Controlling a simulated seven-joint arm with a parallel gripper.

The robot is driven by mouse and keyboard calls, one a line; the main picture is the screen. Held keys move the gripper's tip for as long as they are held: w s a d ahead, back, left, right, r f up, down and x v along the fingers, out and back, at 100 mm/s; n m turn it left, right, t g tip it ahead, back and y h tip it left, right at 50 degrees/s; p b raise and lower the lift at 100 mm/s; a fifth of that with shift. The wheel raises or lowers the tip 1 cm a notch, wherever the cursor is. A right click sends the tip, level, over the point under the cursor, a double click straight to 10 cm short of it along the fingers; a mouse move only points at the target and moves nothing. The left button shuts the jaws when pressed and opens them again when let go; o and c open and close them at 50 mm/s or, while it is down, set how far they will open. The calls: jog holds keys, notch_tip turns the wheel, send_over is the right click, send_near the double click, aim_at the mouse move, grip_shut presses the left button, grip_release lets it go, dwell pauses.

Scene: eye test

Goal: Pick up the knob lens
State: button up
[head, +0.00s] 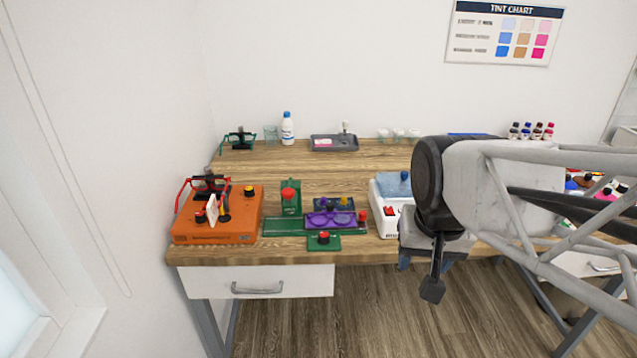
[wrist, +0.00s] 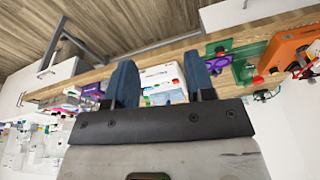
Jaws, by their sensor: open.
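No lens is named for certain; I cannot tell which thing is the knob lens. Small knobbed pieces stand at the desk's left: a green block with a red knob (head: 323,238), a green stand with a red knob (head: 290,196), and a dark tray (head: 347,204) with small knobbed pieces. My gripper (head: 430,264) hangs before the desk's front edge, right of these and apart from them, partly hidden by my wrist. In the wrist view my gripper (wrist: 158,62) shows two blue fingers spread apart, with nothing held between them.
An orange device (head: 215,238) with red glasses stands at the desk's left end. Purple frames (head: 331,219) lie on a green base. A white machine (head: 391,222) stands near my gripper and shows in the wrist view (wrist: 163,78). Bare wood (head: 270,170) lies behind.

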jog(key=w+a+r+m, duration=0.15)
jog(key=w+m, duration=0.35)
jog(key=w, duration=1)
jog(key=m+g, duration=0.2)
jog(key=m, duration=1.2)
send_over(324, 198)
jog(key=f, duration=1.7)
jog(key=shift+s+f, duration=0.15)
jog(key=shift+s, duration=0.2)
jog(key=shift+w+f, duration=0.2)
jog(key=shift+f, duration=0.1)
jog(key=shift+f, duration=1.2)
jog(key=shift+f, duration=0.1)
